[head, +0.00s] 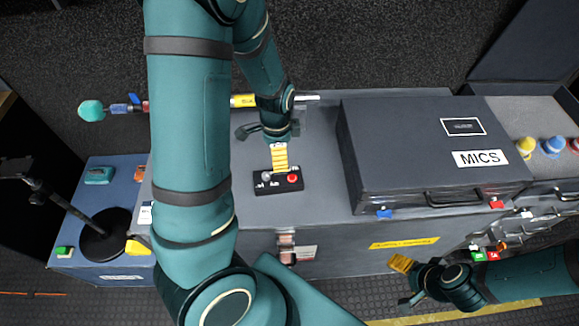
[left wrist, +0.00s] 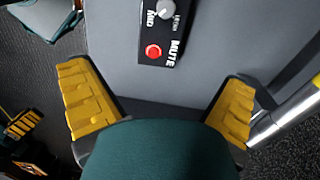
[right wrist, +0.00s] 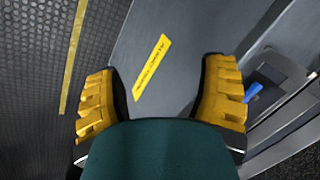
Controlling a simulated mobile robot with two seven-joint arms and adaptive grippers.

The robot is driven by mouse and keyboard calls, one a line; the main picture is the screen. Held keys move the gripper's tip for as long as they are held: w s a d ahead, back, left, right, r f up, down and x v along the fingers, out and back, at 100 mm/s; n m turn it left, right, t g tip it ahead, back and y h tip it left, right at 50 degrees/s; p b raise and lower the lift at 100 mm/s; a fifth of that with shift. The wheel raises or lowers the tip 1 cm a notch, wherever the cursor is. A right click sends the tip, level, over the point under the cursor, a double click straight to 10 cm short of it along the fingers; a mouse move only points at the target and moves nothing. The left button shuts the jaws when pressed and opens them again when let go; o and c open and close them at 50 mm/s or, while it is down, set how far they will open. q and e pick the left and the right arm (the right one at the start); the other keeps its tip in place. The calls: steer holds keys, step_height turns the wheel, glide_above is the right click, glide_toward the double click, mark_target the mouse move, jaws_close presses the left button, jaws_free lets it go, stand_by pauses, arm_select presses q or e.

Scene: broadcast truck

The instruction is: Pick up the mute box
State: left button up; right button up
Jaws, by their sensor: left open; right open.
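The mute box (head: 278,182) is a small black box with a red button and a grey knob, lying on the grey case top. In the left wrist view the mute box (left wrist: 158,32), lettered MUTE, lies ahead of the fingertips, roughly centred between them and clear of both. My left gripper (head: 264,146) is open and empty, just behind the box in the head view. Its yellow finger pads show in the left wrist view (left wrist: 160,100). My right gripper (head: 405,281) is open and empty in front of the case; the right wrist view shows its spread fingers (right wrist: 160,95).
A dark MICS case (head: 400,140) stands right of the mute box. A blue case (head: 105,265) at left carries a black round stand base (head: 103,240). Coloured microphones (head: 540,146) sit far right. A teal-headed microphone (head: 92,111) is at back left. My left arm hides part of the case top.

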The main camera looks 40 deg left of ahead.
arm_select(q)
steer(key=b, duration=0.2)
glide_above(278, 178)
steer(key=f, duration=0.8)
steer(key=shift+w+d+f, duration=0.1)
steer(key=shift+w+d, duration=0.05)
steer(key=shift+w, duration=0.05)
steer(key=shift+s+a+f+b, duration=0.15)
steer(key=shift+f+b, duration=0.25)
steer(key=shift+f, duration=0.8)
steer(key=shift+s+a+f+b, duration=0.1)
steer(key=shift+f+b, duration=0.3)
steer(key=shift+f, duration=0.75)
steer(key=shift+w+f, duration=0.1)
steer(key=shift+f, duration=0.4)
arm_select(e)
steer(key=f, duration=0.2)
steer(key=s+f, duration=0.1)
steer(key=shift+a+f, duration=0.1)
steer(key=shift+f, duration=0.25)
arm_select(q)
steer(key=shift+r, duration=0.1)
steer(key=shift+c, duration=0.3)
steer(key=c, duration=1.1)
